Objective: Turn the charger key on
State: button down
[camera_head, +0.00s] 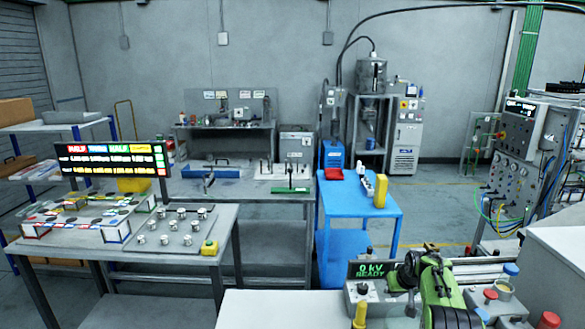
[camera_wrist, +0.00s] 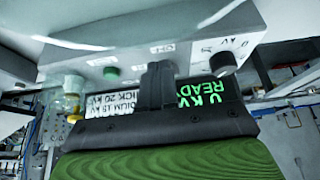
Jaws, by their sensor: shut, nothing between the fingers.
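The charger (camera_head: 373,297) is a grey box at the front of the bench in the head view, with a display (camera_head: 371,270) reading 0 kV READY in green. In the wrist view the charger (camera_wrist: 150,45) appears upside down, with a black knob (camera_wrist: 228,63) marked kV and a green button (camera_wrist: 111,72). My gripper (camera_wrist: 159,72) is shut and empty, its dark fingers in front of the panel between knob and button, near a small white label. I cannot make out the key; the fingers may hide it. Whether they touch the panel is unclear.
A yellow-topped post (camera_head: 360,315) stands in front of the charger. Red and blue capped items (camera_head: 504,288) stand at the right of the bench. A blue table (camera_head: 345,195) and a grey table with metal cups (camera_head: 180,240) are farther off.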

jog(key=shift+w+d+f, duration=0.1)
jog(key=shift+d+f, duration=0.1)
jog(key=shift+f, duration=0.1)
jog(key=shift+w+a+p, duration=0.2)
jog(key=shift+w+p, duration=0.3)
jog(key=shift+p, duration=0.45)
dwell(0.7)
jog(key=shift+a+b, duration=0.2)
jog(key=shift+b, duration=0.2)
jog(key=shift+a, duration=0.7)
jog(key=shift+b, duration=0.45)
